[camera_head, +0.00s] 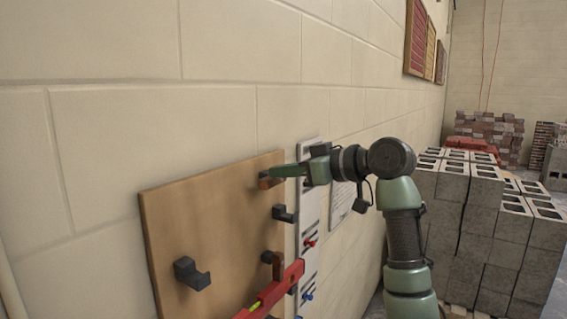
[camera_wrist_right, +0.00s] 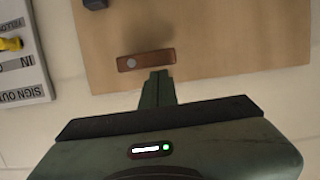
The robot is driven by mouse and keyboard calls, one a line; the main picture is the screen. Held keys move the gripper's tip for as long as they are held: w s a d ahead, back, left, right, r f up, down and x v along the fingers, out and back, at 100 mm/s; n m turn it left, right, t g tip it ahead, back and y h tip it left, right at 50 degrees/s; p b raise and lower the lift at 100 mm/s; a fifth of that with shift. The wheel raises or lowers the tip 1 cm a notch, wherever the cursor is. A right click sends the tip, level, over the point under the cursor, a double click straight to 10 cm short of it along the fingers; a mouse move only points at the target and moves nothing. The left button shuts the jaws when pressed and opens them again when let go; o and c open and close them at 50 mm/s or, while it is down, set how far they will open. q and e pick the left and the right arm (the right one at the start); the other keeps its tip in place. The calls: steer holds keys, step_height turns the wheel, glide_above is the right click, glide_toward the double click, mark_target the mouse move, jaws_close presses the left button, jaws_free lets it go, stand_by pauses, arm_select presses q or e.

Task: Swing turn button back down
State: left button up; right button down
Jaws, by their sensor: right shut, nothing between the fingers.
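The turn button is a small brown wooden bar with a round grey screw near one end. In the right wrist view the turn button (camera_wrist_right: 148,60) lies crosswise, roughly along the board's near edge, its screw towards the left. In the head view the turn button (camera_head: 266,183) is near the top right corner of the tan board (camera_head: 225,215). My right gripper (camera_head: 274,172) is shut and empty. In the wrist view its fingertips (camera_wrist_right: 160,74) are right at the bar's edge, off the screw; I cannot tell whether they touch. My left gripper is not in view.
Dark hooks (camera_head: 190,273) stick out from the board. A red spirit level (camera_head: 272,292) hangs low, beside a second brown piece (camera_head: 276,262). A white sign-out board (camera_wrist_right: 22,55) is beside the tan board. Concrete blocks (camera_head: 455,215) are stacked at right.

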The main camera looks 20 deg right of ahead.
mark_target(271, 187)
steer(key=shift+s+a+f+n+b, duration=0.15)
steer(key=shift+f+n+b, duration=0.15)
steer(key=shift+n+b, duration=0.3)
stand_by(0.3)
steer(key=shift+s+a+f+n+t+h+b, duration=0.2)
steer(key=shift+f+n+t+h+b, duration=0.35)
steer(key=shift+n+b, duration=0.4)
steer(key=f+n, duration=0.1)
steer(key=n, duration=0.1)
steer(key=n+t+b, duration=0.1)
steer(key=n, duration=0.1)
steer(key=shift+a+f+h, duration=0.15)
steer(key=shift+f+h, duration=0.2)
steer(key=shift+w+d+f+n+t+b, duration=0.15)
steer(key=shift+f+n+t, duration=0.3)
steer(key=shift+n, duration=0.95)
steer(key=shift+w+d+f+n+t+b, duration=0.1)
steer(key=shift+d+f+n+t, duration=0.15)
steer(key=shift+f+n, duration=0.75)
steer(key=shift+w+d+f+n+t+b, duration=0.15)
steer(key=shift+n+t, duration=0.3)
steer(key=shift+n, duration=1.3)
